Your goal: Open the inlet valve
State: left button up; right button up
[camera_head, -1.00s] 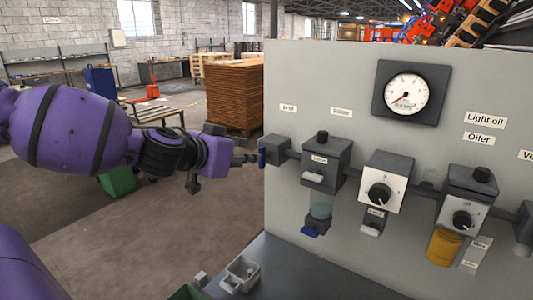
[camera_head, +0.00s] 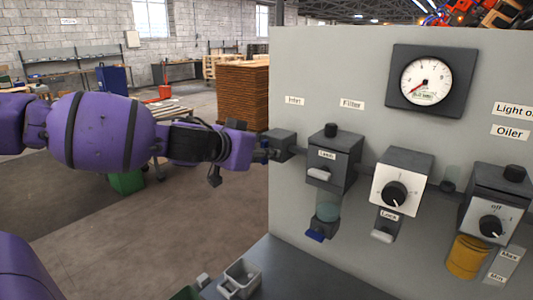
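The inlet valve (camera_head: 284,144) is a small dark grey block at the left edge of the grey panel, below a label reading Inlet. Its blue handle was on its left face; now only a small bluish part shows there, mostly hidden by my gripper. My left gripper (camera_head: 263,150) comes in from the left, with its fingertips at the handle. The fingers are small and overlap the handle, so I cannot tell whether they are open or closed around it. My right gripper is out of view.
Right of the valve, a filter unit (camera_head: 333,160), a regulator with a black knob (camera_head: 403,178) and an oiler (camera_head: 497,200) stick out from the panel. A gauge (camera_head: 432,80) sits above. A small grey open box (camera_head: 240,278) stands on the dark ledge below.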

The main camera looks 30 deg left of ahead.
pick_arm(q)
jog(key=shift+r, duration=0.1)
grip_shut()
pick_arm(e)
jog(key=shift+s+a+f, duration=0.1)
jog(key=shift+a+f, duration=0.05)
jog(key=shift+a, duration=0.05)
